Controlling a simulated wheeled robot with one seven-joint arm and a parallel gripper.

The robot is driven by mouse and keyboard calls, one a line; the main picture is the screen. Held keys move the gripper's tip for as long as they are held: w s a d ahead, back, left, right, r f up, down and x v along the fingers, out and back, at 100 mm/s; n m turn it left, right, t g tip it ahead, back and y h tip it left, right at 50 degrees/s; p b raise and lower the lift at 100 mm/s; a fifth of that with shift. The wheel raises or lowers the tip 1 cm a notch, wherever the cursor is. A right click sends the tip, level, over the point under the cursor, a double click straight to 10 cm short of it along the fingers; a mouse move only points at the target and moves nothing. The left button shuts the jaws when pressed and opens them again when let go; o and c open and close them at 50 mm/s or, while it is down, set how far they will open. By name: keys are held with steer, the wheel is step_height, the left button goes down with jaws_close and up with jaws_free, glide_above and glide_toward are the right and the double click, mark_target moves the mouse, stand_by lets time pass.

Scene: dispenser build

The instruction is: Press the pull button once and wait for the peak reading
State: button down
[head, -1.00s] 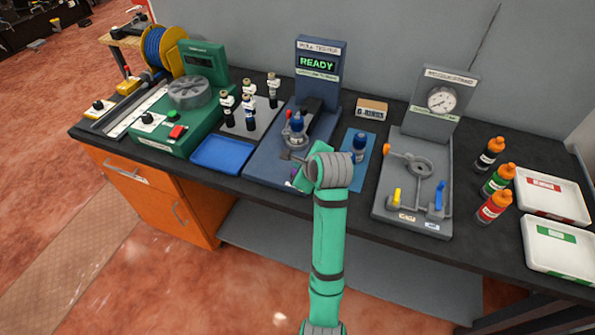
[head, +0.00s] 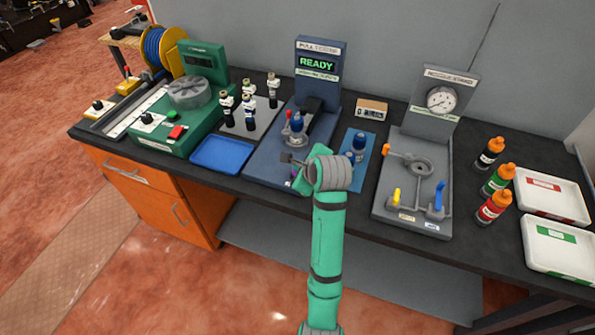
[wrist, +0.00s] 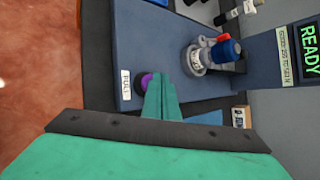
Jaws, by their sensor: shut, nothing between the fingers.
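The pull tester (head: 318,75) stands at the back of the bench with a green READY on its display. Its blue base (head: 262,165) holds a fitting (head: 297,127) with a blue top and a red part, upright in a grey holder. The purple pull button (wrist: 146,80) sits beside a white PULL label (wrist: 125,86) near the base's front edge; a sliver of it shows in the head view (head: 294,174). My gripper (wrist: 161,82) is shut and empty, its fingertips right at the button and partly covering it. I cannot tell whether they touch it.
A blue tray (head: 222,154) and several fittings stand left of the tester. A blue mat (head: 366,167) with blue-topped parts lies right of it, close to my arm. Further right are a pressure gauge stand (head: 441,100), several bottles and two white trays.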

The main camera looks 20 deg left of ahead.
steer(key=shift+f, duration=0.55)
stand_by(0.9)
steer(key=shift+r, duration=1)
steer(key=shift+w+r, duration=0.1)
steer(key=shift+r, duration=2.45)
steer(key=shift+f, duration=0.1)
